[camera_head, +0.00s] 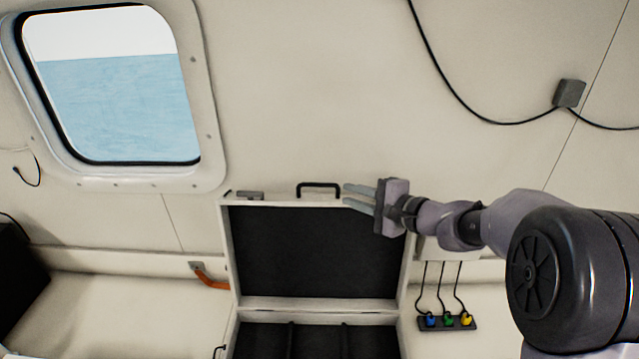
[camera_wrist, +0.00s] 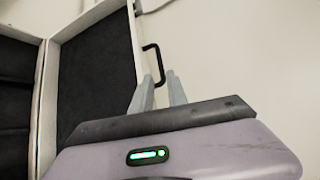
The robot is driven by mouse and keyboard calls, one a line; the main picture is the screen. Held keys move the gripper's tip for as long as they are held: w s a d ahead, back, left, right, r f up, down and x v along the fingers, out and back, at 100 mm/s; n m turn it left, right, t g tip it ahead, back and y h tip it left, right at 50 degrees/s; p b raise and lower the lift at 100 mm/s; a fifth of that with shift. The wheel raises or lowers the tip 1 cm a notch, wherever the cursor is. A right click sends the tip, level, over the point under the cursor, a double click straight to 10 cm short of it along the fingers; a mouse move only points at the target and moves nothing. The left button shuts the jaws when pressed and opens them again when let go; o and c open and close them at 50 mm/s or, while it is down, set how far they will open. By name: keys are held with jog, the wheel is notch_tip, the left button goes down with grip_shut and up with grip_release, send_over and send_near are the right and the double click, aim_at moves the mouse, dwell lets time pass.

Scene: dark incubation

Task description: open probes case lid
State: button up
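The probes case lid (camera_head: 313,252) stands raised and upright, its dark lining facing the head camera; its pale frame also shows in the wrist view (camera_wrist: 130,45). The case base (camera_head: 314,313) lies below it, with a dark interior split by dividers. A black handle (camera_head: 319,185) sits on the lid's top edge. My gripper (camera_head: 345,195) is at the lid's upper right, just right of the handle, with its two fingers apart and nothing seen held. In the wrist view, the handle (camera_wrist: 153,47) shows close to the fingertips; I cannot tell whether they touch.
A power strip (camera_head: 446,323) with blue, green and yellow plugs lies right of the case, its cables hanging above. An orange strap or handle (camera_head: 210,281) is left of the lid. The wall with a window (camera_head: 110,85) rises behind. The bench at left (camera_head: 110,305) is partly clear.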

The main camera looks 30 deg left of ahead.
aim_at(319, 186)
jog(key=p+x, duration=0.3)
jog(key=x, duration=0.9)
jog(key=shift+a+f, duration=0.15)
jog(key=shift+a, duration=0.15)
grip_shut()
dwell(0.7)
